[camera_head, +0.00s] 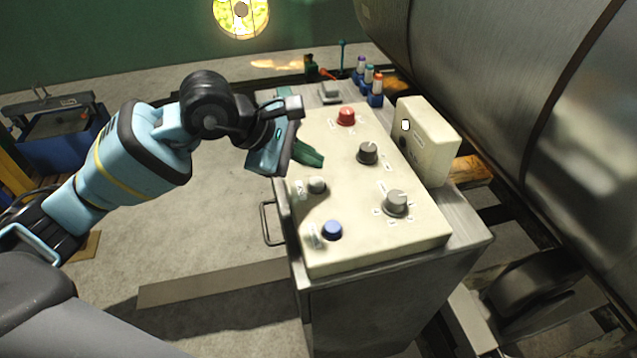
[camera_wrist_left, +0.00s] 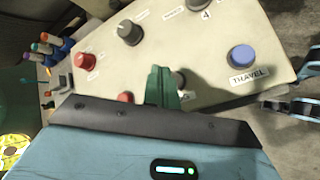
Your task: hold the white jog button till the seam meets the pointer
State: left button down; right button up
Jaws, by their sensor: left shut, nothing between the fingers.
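A white button (camera_head: 405,125) shows on the face of a small cream box (camera_head: 432,140) at the right side of the sloped control panel. A dark round part sits just below it. My left gripper (camera_head: 308,153) is shut and empty, its green fingers over the panel's left part, well left of the white button. In the left wrist view the shut green fingers (camera_wrist_left: 162,87) stand before a grey knob (camera_wrist_left: 181,78). The big metal drum (camera_head: 450,60) at the right carries a dark line (camera_head: 575,88), perhaps the seam. I cannot make out a pointer. My right gripper is not in view.
Capped bottles (camera_head: 368,80) stand behind. A handle (camera_head: 270,223) juts out at left.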

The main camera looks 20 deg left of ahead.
aim_at(323, 179)
pick_arm(q)
jog(key=shift+f+b, duration=0.3)
jog(key=shift+f, duration=0.55)
dwell(0.8)
jog(key=shift+f, duration=0.1)
dwell(0.5)
jog(key=shift+f+b, duration=0.3)
jog(key=shift+f, duration=0.05)
jog(key=shift+f+b, duration=0.35)
jog(key=shift+f, duration=0.2)
dwell(4.8)
